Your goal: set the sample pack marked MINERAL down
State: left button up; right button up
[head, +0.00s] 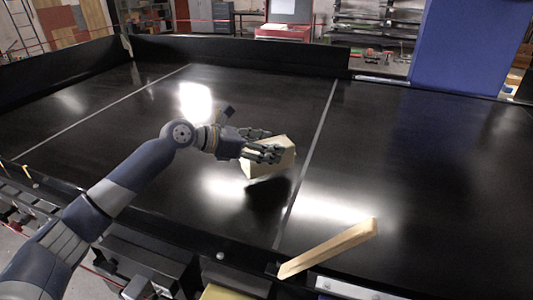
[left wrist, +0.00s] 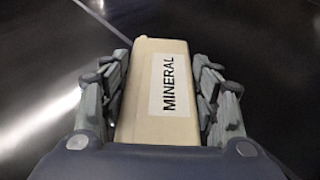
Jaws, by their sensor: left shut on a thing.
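The sample pack (head: 280,160) is a cream-coloured box. In the left wrist view the pack (left wrist: 150,112) bears a white label reading MINERAL. My left gripper (head: 265,145) is shut on it, with a finger along each side; the fingers also show in the left wrist view (left wrist: 160,95). In the head view the pack looks tilted and seems held above the black conveyor surface (head: 130,180), with a dark patch below it. It is just left of a pale line (head: 310,150) across the conveyor. My right gripper is not in view.
A light wooden bar (head: 328,248) slants at the conveyor's front edge, right of the pack. A blue block-like housing (head: 460,45) stands at the back right. Low black walls (head: 230,50) run along the back. The conveyor around the pack is clear.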

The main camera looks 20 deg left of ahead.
pick_arm(q)
jog(key=shift+w, duration=0.15)
notch_tip(320, 180, down, 3)
jog(key=shift+r+p, duration=0.1)
jog(key=shift+p, duration=0.85)
jog(key=shift+f, duration=0.3)
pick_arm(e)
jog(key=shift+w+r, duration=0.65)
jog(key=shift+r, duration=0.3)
pick_arm(q)
jog(key=o, duration=1.5)
jog(key=shift+f, duration=0.1)
jog(key=shift+s, duration=0.2)
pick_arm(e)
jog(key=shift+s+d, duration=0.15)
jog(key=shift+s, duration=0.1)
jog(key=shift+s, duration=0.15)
pick_arm(q)
jog(key=shift+b+v, duration=2.35)
jog(key=shift+v, duration=3.65)
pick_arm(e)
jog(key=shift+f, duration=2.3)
